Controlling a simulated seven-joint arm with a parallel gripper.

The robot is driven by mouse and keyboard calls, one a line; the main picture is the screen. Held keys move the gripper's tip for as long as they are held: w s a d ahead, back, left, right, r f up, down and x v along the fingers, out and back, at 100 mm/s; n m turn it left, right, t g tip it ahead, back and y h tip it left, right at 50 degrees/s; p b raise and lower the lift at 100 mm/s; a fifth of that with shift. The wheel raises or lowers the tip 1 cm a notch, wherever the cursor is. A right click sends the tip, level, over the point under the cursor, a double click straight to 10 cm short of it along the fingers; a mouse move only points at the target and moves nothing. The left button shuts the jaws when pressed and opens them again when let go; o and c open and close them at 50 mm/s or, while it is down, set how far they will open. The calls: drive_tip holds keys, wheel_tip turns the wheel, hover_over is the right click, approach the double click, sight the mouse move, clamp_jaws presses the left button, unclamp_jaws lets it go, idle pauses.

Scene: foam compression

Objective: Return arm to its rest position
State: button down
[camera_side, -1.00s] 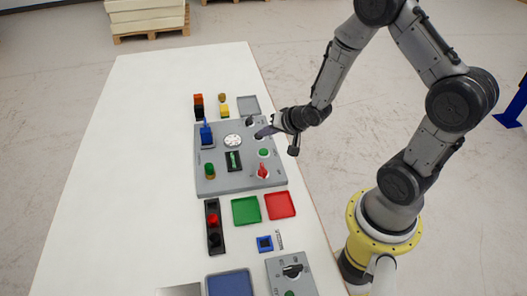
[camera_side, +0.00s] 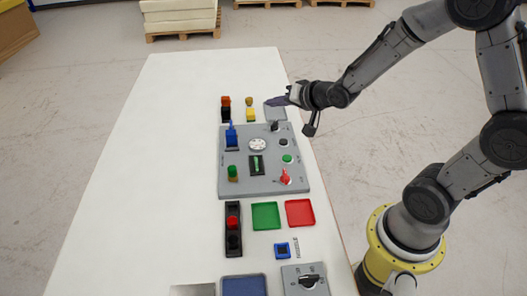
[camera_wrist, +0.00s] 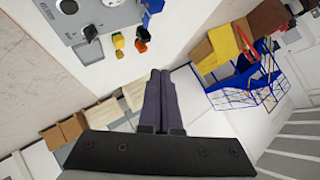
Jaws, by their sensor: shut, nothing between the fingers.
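My gripper (camera_side: 279,101) is above the far right part of the white table (camera_side: 150,150), over the light grey tray (camera_side: 281,113). Its dark fingers (camera_wrist: 158,100) lie together in the wrist view, with nothing between them. The fingers point left in the side view and it is apart from the grey control panel (camera_side: 268,184). The arm reaches in from the right, well above the floor. The panel also shows at the top left of the wrist view (camera_wrist: 75,32).
Yellow (camera_side: 250,115) and black-and-orange (camera_side: 226,109) blocks stand beyond the panel. Green (camera_side: 265,216) and red (camera_side: 300,213) trays lie nearer. A black holder (camera_side: 233,230) with a red piece is left of them. The table's left side is clear.

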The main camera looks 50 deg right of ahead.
drive_tip(key=s+a+r+n, duration=0.2)
drive_tip(key=s+a+r, duration=0.1)
drive_tip(key=s+r, duration=0.35)
drive_tip(key=s+a+r+n, duration=0.25)
drive_tip(key=s+r, duration=0.25)
drive_tip(key=r, duration=0.3)
drive_tip(key=s+a+f+n+g, duration=0.1)
drive_tip(key=s+f+n+g, duration=0.1)
drive_tip(key=s, duration=0.5)
drive_tip(key=s+f+n+g+y, duration=0.1)
drive_tip(key=s+f+n+g, duration=0.2)
drive_tip(key=s, duration=0.4)
drive_tip(key=shift+s+a+f+g, duration=0.2)
drive_tip(key=shift+s+a+g, duration=0.15)
drive_tip(key=shift+g, duration=0.25)
